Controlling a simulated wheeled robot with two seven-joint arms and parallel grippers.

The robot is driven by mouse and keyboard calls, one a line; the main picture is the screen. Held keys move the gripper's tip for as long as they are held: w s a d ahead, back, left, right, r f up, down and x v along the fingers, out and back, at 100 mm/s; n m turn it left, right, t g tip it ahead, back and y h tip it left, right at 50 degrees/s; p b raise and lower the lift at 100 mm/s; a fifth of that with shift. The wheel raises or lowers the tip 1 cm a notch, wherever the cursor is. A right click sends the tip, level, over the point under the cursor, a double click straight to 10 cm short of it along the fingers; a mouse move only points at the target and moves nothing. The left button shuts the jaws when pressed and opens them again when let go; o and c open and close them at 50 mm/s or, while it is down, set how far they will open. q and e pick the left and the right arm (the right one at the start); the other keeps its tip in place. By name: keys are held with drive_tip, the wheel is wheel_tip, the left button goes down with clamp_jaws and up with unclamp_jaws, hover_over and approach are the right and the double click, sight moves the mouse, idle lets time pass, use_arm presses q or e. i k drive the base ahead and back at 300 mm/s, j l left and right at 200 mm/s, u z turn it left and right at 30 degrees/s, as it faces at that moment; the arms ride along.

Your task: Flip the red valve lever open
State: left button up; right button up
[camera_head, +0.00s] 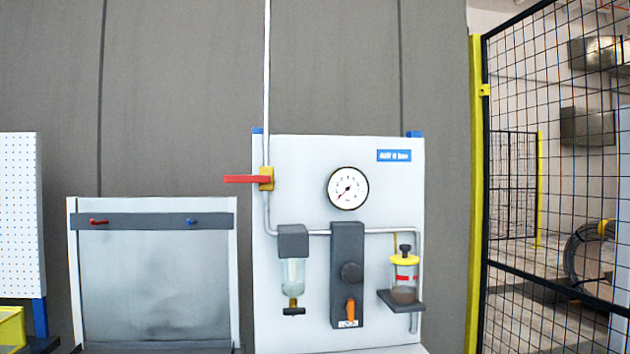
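The red valve lever (241,179) sticks out horizontally to the left from a yellow valve body (266,179). The valve body sits on a vertical grey pipe (266,90) at the upper left of a white panel (390,260). The lever lies across the pipe's direction, and its free end reaches past the panel's left edge. Neither of my grippers shows in the head view.
The panel also carries a round gauge (348,188), a clear filter bowl (292,272), a dark regulator block (347,270) with an orange knob, and a yellow-topped jar (404,276). A grey board (152,285) stands left. A mesh fence (545,150) stands right.

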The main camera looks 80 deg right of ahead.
sight(249, 178)
drive_tip(key=z, duration=2.1)
drive_tip(key=i+l+z, duration=0.1)
drive_tip(key=z, duration=0.2)
